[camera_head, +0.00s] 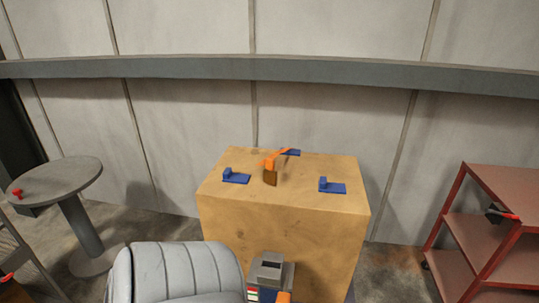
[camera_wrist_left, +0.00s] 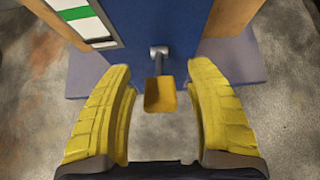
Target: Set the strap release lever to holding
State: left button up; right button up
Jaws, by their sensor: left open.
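The yellow-orange lever paddle (camera_wrist_left: 160,95) shows in the left wrist view. It is on a short grey stem (camera_wrist_left: 158,55) that comes out of a blue post (camera_wrist_left: 150,25). My left gripper (camera_wrist_left: 158,72) is open, with one yellow finger on each side of the paddle and a visible gap on both sides. In the head view, an orange piece (camera_head: 284,297), probably the same lever, shows at the bottom edge, below a grey box (camera_head: 270,272). Most of the post is cut off there. My right gripper is in neither view.
A label with green and white bands (camera_wrist_left: 72,14) is on the blue post. Behind stands a wooden block (camera_head: 282,225) with blue brackets (camera_head: 332,187) and an orange piece (camera_head: 275,160) on top. A round grey table (camera_head: 65,172) is left, a red shelf cart (camera_head: 490,225) right.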

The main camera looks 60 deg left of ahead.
pick_arm(q)
jog(key=v, duration=1.2)
dwell(0.4)
jog(key=s+d+f+n+g+h, duration=0.25)
jog(key=s+d+f+n, duration=0.35)
jog(key=f, duration=0.5)
jog(key=s+d+f+n+g+h, duration=0.1)
jog(key=s+d+f+n+h, duration=0.25)
jog(key=s+f+n, duration=0.55)
jog(key=s+d+f+n+g+h, duration=0.2)
jog(key=s+d+f+n, duration=0.4)
jog(key=f, duration=0.6)
jog(key=shift+w+a+f+n, duration=0.1)
jog(key=shift+w+a+n, duration=0.25)
jog(key=shift+w, duration=0.5)
jog(key=shift+w+a+f+n, duration=0.15)
jog(key=shift+w+a, duration=0.4)
jog(key=shift+w, duration=0.35)
jog(key=shift+r, duration=0.1)
